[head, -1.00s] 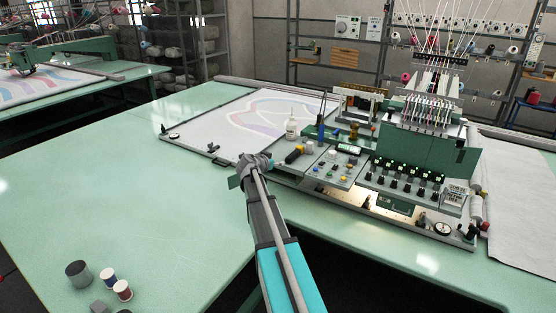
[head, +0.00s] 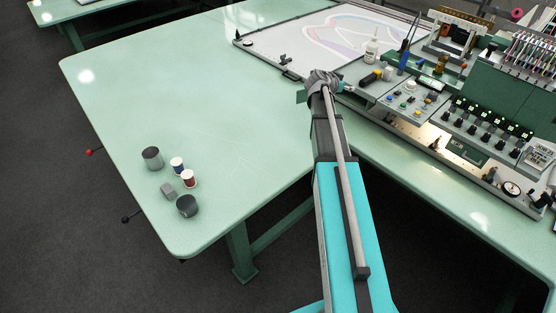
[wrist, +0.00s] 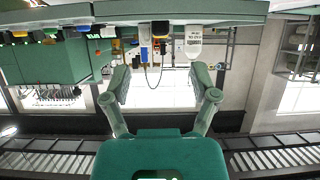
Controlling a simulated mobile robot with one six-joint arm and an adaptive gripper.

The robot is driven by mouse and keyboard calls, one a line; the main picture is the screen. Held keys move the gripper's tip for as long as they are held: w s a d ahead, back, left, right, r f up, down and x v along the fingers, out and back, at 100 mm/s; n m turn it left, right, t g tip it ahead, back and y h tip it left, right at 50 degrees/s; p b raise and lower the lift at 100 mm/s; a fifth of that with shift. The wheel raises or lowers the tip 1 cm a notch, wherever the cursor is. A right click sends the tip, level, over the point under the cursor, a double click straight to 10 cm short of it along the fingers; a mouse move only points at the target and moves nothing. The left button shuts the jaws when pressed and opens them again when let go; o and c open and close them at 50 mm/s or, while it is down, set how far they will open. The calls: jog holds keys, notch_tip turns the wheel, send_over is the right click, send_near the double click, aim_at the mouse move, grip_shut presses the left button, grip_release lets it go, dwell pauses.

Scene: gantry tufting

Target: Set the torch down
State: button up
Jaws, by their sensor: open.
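A yellow and black torch-like tool (head: 370,78) lies on the grey panel tray (head: 404,103) of the machine, just beyond my arm's end in the head view. In the wrist view, which appears upside down, a yellow and black item (wrist: 160,28) that looks like the same tool shows at the top centre. My gripper (wrist: 160,82) is open there, with its two green fingers spread and nothing held between them. The tool is apart from the fingers, on the panel edge. In the head view my wrist mostly hides the gripper.
A white bottle (head: 371,50) stands behind the tool. A control box with knobs (head: 484,122) is to the right. Spools (head: 188,178) and dark cups (head: 152,158) stand on the left green table (head: 200,90), which is otherwise mostly clear.

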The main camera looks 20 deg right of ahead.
jog(key=s+a+f+n+g+y, duration=0.1)
jog(key=s+a+f+n+y, duration=0.2)
jog(key=s+a, duration=0.5)
jog(key=s+a+f+n+g+y, duration=0.2)
jog(key=s+a, duration=0.6)
jog(key=a, duration=1)
jog(key=s+a+f+n+g+y, duration=0.2)
jog(key=s+a+f+n+y, duration=0.3)
jog(key=a, duration=0.8)
jog(key=s+n+y, duration=0.2)
jog(key=s+n, duration=0.1)
jog(key=shift+s+a+f, duration=0.25)
jog(key=shift+s+f, duration=0.1)
jog(key=shift+c, duration=1.3)
